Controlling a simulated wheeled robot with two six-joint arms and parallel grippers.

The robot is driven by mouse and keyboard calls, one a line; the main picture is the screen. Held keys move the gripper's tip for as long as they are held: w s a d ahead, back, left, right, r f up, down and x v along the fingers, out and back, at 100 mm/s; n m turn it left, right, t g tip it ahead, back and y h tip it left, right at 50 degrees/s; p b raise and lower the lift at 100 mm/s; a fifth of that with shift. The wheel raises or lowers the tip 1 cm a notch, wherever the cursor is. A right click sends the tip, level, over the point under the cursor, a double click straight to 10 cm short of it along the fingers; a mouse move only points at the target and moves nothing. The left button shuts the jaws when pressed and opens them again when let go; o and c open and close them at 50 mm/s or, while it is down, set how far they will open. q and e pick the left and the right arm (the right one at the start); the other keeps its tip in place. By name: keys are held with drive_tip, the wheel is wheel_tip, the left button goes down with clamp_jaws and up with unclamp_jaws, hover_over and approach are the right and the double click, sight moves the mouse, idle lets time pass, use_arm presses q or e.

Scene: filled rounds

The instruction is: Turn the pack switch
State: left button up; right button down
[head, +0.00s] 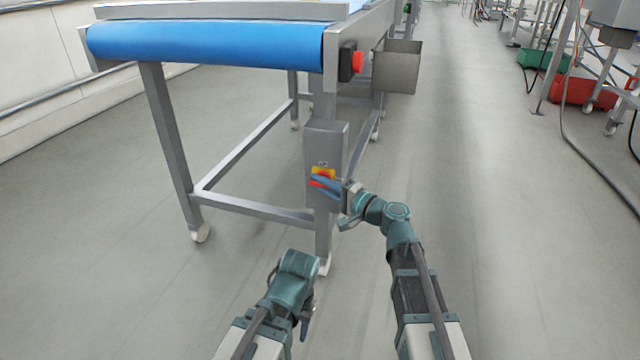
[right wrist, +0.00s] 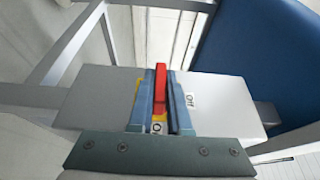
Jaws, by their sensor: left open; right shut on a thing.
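The pack switch is a red handle (head: 315,184) on a yellow plate (head: 326,171), on the front of a grey box (head: 326,140) on the conveyor's leg. My right gripper (head: 324,184) reaches the switch and is shut on the red handle. In the right wrist view, the red handle (right wrist: 161,75) stands between the two blue fingers (right wrist: 162,98), lined up along them. My left gripper (head: 305,326) points down, away from the switch, low in the head view. Its opening is hard to see.
The conveyor (head: 205,45) with a blue belt stands above on grey legs with casters. A red button (head: 358,62) and a steel bin (head: 398,68) are on its right side. Hoses and a red crate (head: 578,91) lie at right. The floor nearby is clear.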

drive_tip(key=shift+r+p, duration=0.15)
drive_tip(key=shift+p, duration=0.2)
drive_tip(key=n+g+h+p, duration=0.1)
drive_tip(key=g+h+p, duration=0.1)
drive_tip(key=p, duration=0.5)
drive_tip(key=shift+r+h, duration=0.15)
drive_tip(key=shift+h, duration=0.55)
drive_tip(key=shift+f+n+g+h+p, duration=0.25)
drive_tip(key=shift+n+g+h+p, duration=0.25)
drive_tip(key=shift+p, duration=0.7)
drive_tip(key=shift+f, duration=0.1)
drive_tip(key=c, duration=0.9)
unclamp_jaws()
drive_tip(key=shift+o, duration=0.2)
drive_tip(key=shift+s+d, duration=0.1)
